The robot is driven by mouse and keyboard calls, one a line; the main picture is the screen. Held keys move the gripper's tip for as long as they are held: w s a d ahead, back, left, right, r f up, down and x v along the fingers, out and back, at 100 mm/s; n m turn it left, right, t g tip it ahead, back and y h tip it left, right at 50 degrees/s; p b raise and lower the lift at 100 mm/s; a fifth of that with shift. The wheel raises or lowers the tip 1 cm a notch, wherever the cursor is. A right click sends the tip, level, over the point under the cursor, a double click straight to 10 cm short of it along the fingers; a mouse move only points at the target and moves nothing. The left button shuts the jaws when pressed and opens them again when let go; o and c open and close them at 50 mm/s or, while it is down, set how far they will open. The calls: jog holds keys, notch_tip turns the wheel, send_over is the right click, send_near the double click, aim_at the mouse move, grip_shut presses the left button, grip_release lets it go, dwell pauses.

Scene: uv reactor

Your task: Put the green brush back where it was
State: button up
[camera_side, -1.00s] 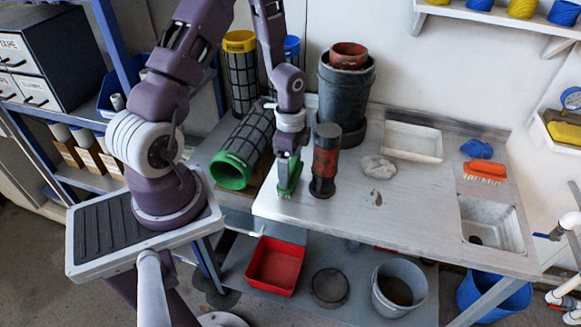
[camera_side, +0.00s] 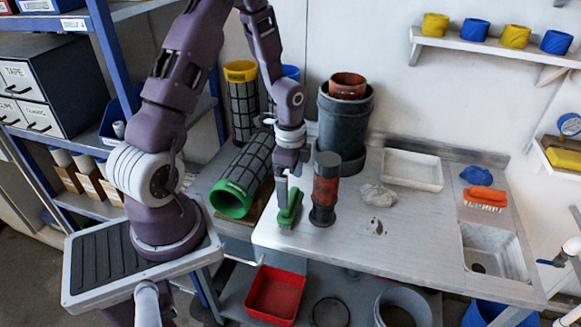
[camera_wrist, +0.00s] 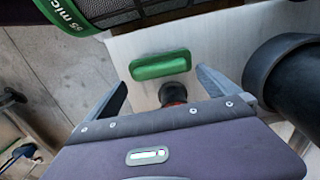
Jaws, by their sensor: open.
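The green brush (camera_side: 291,209) stands on the left end of the steel bench, between the mesh cylinder with the green rim and the dark red-banded cylinder. My gripper (camera_side: 282,188) is just above and behind it, open and pointing down. The brush's bristles are hard to make out.
The mesh cylinder (camera_side: 232,196) lies close on the left. The red-banded cylinder (camera_side: 325,188) stands close on the right. A grey bucket (camera_side: 346,115) is behind. An orange brush (camera_side: 485,196) sits near the sink (camera_side: 490,250). The front middle bench (camera_side: 400,245) is clear.

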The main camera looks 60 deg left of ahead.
notch_tip(320, 180, up, 8)
notch_tip(320, 180, up, 10)
jog(key=n+t+y, duration=0.2)
jog(key=n, duration=0.1)
send_over(291, 197)
jog(key=s+d, duration=0.3)
jog(key=d, duration=0.3)
jog(key=s+d+r+n+t+h, duration=0.2)
jog(key=s+d+r+n, duration=0.4)
jog(key=s, duration=0.5)
notch_tip(291, 197, up, 2)
jog(key=d+t, duration=0.1)
jog(key=d, duration=0.1)
jog(key=shift+s+d+t, duration=0.3)
